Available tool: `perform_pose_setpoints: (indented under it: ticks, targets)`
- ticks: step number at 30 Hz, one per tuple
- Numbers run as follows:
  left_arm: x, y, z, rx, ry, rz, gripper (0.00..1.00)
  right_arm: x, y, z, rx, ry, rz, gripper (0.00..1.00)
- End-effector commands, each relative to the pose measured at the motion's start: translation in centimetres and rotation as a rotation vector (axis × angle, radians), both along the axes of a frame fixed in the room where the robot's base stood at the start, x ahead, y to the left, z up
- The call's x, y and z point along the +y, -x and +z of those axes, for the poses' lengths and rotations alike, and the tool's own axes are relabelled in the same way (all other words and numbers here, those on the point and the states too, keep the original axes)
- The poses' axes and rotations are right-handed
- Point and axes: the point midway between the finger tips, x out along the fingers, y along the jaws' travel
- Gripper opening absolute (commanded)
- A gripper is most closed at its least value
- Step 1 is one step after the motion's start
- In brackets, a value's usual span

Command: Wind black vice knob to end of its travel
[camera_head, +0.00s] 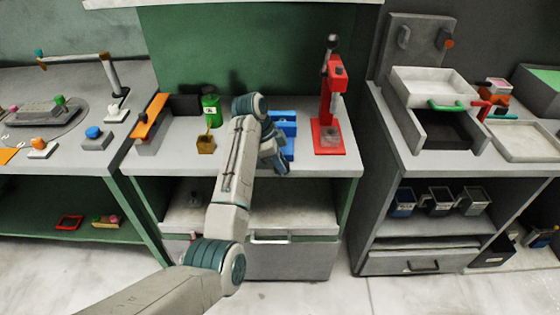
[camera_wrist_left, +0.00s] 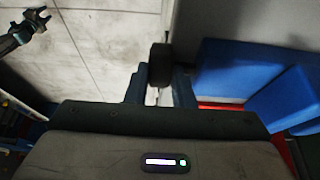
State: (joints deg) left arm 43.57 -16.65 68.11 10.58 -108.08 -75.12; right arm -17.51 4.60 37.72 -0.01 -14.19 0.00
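The blue vice (camera_head: 287,122) stands on the middle bench near its front edge, partly hidden behind my left forearm. It also shows as blue blocks at the right of the left wrist view (camera_wrist_left: 238,75). The black vice knob (camera_wrist_left: 160,62) sits between the fingertips of my left gripper (camera_wrist_left: 160,72). The fingers lie close against both its sides and look shut on it. In the head view my left gripper (camera_head: 274,158) is at the front of the vice, and the knob is hidden there.
A red press (camera_head: 331,110) stands just right of the vice. A green bottle (camera_head: 211,108), a small yellow-brown block (camera_head: 205,144) and an orange-topped fixture (camera_head: 150,122) stand to its left. The floor before the bench is clear.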

Motion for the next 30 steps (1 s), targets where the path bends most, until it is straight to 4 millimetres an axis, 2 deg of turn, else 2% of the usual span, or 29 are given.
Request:
perform_pose_setpoints:
  ticks: [8,17,30]
  targets:
    - [0.2,0.0,0.0,0.002,0.037,0.001,0.00,0.0,0.0,0.5,0.001,0.000,0.000,0.36]
    - [0.8,0.0,-0.3,0.002,0.220,0.003,0.00,0.0,0.3,1.4,-0.001,0.000,0.000,0.36]
    - [1.4,0.0,-1.0,0.001,0.519,0.002,0.00,0.0,0.1,-0.4,0.003,0.000,0.000,0.36]
